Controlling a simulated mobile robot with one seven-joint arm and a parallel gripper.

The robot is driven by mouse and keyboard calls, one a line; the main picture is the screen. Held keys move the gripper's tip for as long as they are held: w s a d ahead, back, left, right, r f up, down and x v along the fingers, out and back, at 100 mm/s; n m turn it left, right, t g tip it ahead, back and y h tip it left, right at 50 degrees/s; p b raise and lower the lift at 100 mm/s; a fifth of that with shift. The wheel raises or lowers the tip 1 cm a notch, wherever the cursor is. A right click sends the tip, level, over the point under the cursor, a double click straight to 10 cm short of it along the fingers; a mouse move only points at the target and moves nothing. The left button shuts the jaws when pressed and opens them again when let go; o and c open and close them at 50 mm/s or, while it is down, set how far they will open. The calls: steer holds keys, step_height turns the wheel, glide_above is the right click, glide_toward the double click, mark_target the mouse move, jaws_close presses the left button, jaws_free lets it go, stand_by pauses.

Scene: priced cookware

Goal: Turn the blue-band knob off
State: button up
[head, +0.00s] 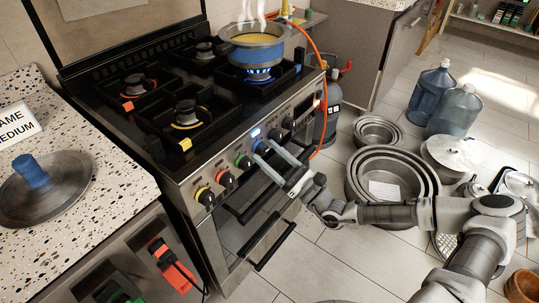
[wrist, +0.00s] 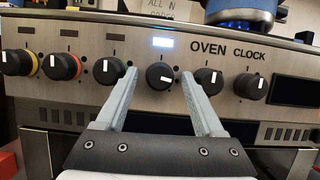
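The blue-band knob (head: 260,146) is on the stove's front panel, to the right of the green-band knob. In the wrist view the knob (wrist: 160,76) sits between my fingertips, under a lit indicator (wrist: 162,42). Its white mark lies nearly sideways, while its neighbours' marks stand near upright. My gripper (head: 264,150) is open, with one finger on each side of the knob. In the wrist view my gripper (wrist: 159,78) shows a gap on both sides of it.
The green-band knob (wrist: 108,71) is close beside my left finger, and another knob (wrist: 209,81) is close beside my right one. Oven handles (head: 262,215) are below. Nested pots (head: 393,175) and water jugs (head: 431,92) stand on the floor at right.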

jaws_close()
